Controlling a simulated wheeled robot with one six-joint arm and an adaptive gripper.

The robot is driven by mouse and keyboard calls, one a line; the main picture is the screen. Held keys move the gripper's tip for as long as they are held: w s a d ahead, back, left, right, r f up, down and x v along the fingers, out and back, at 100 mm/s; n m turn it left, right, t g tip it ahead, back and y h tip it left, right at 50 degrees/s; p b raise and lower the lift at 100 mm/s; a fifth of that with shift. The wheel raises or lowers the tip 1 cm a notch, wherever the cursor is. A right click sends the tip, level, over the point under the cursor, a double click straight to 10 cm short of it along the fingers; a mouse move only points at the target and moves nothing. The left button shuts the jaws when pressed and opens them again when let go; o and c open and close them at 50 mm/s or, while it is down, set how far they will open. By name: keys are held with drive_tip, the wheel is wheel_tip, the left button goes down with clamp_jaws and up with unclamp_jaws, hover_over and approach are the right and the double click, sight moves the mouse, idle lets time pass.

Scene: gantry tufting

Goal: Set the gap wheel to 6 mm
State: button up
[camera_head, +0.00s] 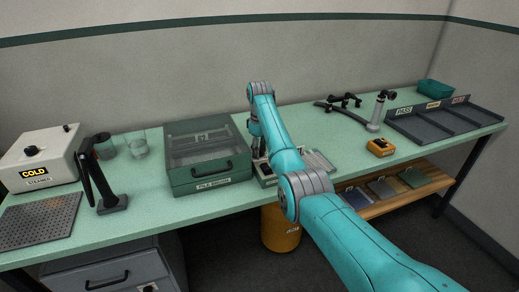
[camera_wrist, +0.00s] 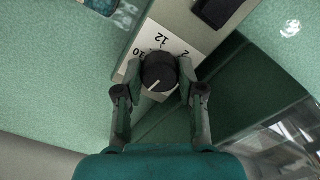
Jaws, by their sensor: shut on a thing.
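The gap wheel (camera_wrist: 159,71) is a round black knob with a white pointer line, seen in the wrist view on a white dial plate (camera_wrist: 171,32). The marks 10, 12 and 2 show around its upper side; the other marks are hidden by the knob and my fingers. The pointer line points toward the picture's lower left, away from the visible marks; I cannot read its exact value. My gripper (camera_wrist: 159,92) is shut on the knob, one finger on each side. In the head view my arm hides most of the wheel's unit (camera_head: 266,181).
The green pile gauge box (camera_head: 211,186) with a clear lid stands close left of my gripper. A grey sorting tray (camera_head: 436,125), a yellow device (camera_head: 380,148) and a black jointed stand (camera_head: 344,101) are to the right. A white COLD unit (camera_head: 38,158) is far left.

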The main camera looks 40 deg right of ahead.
drive_tip(key=n, duration=0.3)
drive_tip(key=shift+n, duration=2.1)
drive_tip(key=o, duration=1.1)
drive_tip(key=shift+o, duration=0.2)
drive_tip(key=shift+r, duration=0.1)
wheel_tip(320, 180, up, 7)
drive_tip(key=shift+r, duration=0.15)
